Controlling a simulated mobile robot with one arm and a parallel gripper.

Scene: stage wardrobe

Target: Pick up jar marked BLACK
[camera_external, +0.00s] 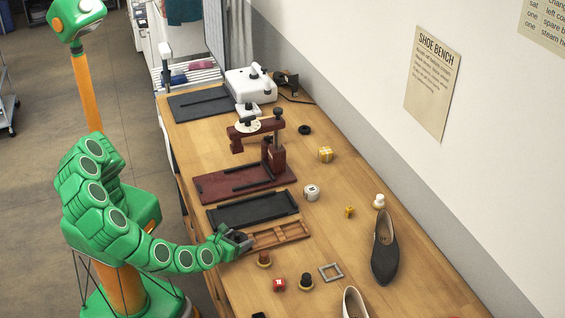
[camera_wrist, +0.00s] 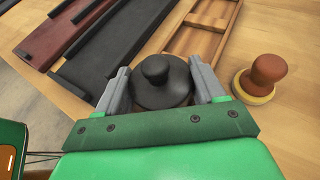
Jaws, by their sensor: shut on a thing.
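A round black jar (camera_wrist: 163,92) with a knob on top sits between the two fingers of my gripper (camera_wrist: 163,88) in the wrist view. My gripper is shut on it, with a grey finger at each side. No label shows on it, so I cannot read a mark. In the external view my gripper (camera_external: 243,240) is at the left end of the wooden tray, and the jar is mostly hidden by the fingers. I cannot tell whether the jar touches the bench.
A compartmented wooden tray (camera_external: 277,246) and a black tray (camera_external: 253,209) lie just beyond. A brown-knobbed thing (camera_external: 264,260) stands close at the right in the wrist view (camera_wrist: 268,72). A red block (camera_external: 279,285), a dark-topped piece (camera_external: 306,282) and a square frame (camera_external: 331,263) are nearby.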

